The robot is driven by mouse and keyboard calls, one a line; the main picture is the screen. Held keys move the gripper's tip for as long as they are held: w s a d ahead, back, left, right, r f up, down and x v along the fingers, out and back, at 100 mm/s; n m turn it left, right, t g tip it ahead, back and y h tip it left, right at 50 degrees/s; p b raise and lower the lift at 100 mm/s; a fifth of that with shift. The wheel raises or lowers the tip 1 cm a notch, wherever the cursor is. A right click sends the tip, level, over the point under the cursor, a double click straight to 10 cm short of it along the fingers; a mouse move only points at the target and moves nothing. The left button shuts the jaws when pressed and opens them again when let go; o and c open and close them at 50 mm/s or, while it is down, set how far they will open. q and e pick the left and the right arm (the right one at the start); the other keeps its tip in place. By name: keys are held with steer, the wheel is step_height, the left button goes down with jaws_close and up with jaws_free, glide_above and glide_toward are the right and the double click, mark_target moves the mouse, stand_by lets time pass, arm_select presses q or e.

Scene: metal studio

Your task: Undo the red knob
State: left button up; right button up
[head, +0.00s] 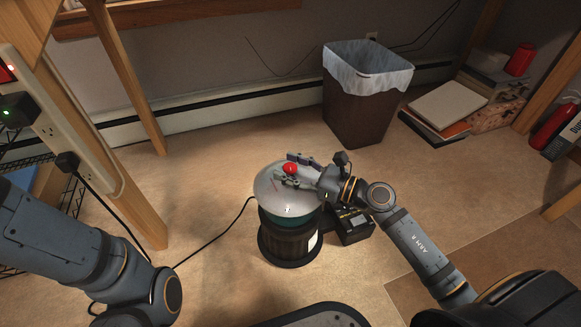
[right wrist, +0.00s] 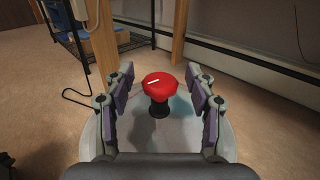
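The red knob (head: 290,168) stands on a short black stem on the pale round top (head: 268,186) of a dark drum-like stand (head: 283,240). In the right wrist view the knob (right wrist: 160,86) has a white mark on its top. My right gripper (head: 291,170) is over the round top with its fingers spread on either side of the knob. In the right wrist view the open fingers (right wrist: 159,84) show clear gaps to the knob on both sides. My left arm is at the lower left of the head view; its gripper is not in view.
A black box (head: 352,226) stands right beside the stand. A brown bin (head: 362,108) with a white liner is behind it. Wooden desk legs (head: 128,85) and a power strip (head: 65,125) are at the left. A black cable runs across the floor. Books (head: 447,104) lie at the right.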

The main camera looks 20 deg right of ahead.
mark_target(291, 166)
steer(key=shift+r, duration=0.1)
step_height(291, 166, up, 10)
steer(key=shift+f, duration=0.1)
stand_by(0.3)
